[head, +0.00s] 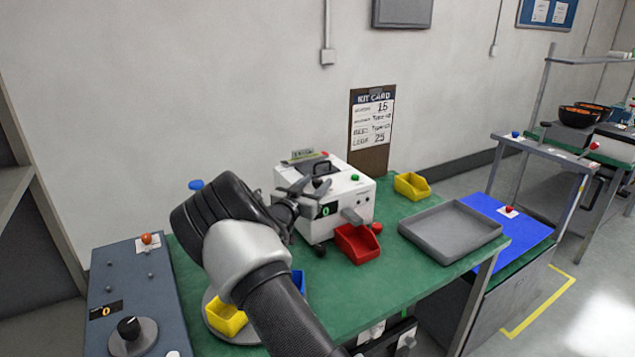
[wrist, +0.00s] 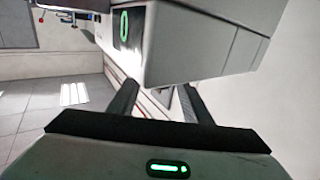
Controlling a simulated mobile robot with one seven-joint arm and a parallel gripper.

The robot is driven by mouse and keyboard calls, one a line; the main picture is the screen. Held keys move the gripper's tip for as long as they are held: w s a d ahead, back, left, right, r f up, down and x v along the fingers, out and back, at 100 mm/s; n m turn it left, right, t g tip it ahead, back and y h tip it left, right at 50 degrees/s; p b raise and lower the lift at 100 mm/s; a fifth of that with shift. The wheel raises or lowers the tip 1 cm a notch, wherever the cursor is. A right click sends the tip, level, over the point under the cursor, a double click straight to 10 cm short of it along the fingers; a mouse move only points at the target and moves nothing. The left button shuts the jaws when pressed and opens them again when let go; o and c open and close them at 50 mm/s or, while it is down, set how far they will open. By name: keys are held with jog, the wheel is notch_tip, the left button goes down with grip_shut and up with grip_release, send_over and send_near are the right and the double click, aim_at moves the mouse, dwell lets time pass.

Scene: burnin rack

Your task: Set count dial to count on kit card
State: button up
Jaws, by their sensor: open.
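The kit card (head: 372,120) hangs on a dark clipboard at the wall; its rows are small, with figures that look like 15 and 25. A white counting machine (head: 352,192) stands on the green bench, its dark display showing a green 0 (head: 326,211). A round black knob (head: 319,249) shows low at its front; I cannot tell whether it is the count dial. My gripper (head: 305,190) is open beside the machine's left front, partly covering it. In the wrist view the open fingers (wrist: 160,97) are close to the machine's casing (wrist: 205,50), with nothing seen between them.
A red bin (head: 357,244) stands before the machine, a yellow bin (head: 411,186) and grey tray (head: 450,230) to its right. My arm covers part of the yellow and blue bins at front left. A side panel has another black knob (head: 129,328) and an orange 0.

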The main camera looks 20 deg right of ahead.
jog(key=shift+x, duration=0.8)
jog(key=c, duration=1.1)
jog(key=shift+o, duration=0.2)
jog(key=shift+f+y+b, duration=0.15)
jog(key=shift+y+b, duration=0.15)
jog(key=shift+b, duration=0.25)
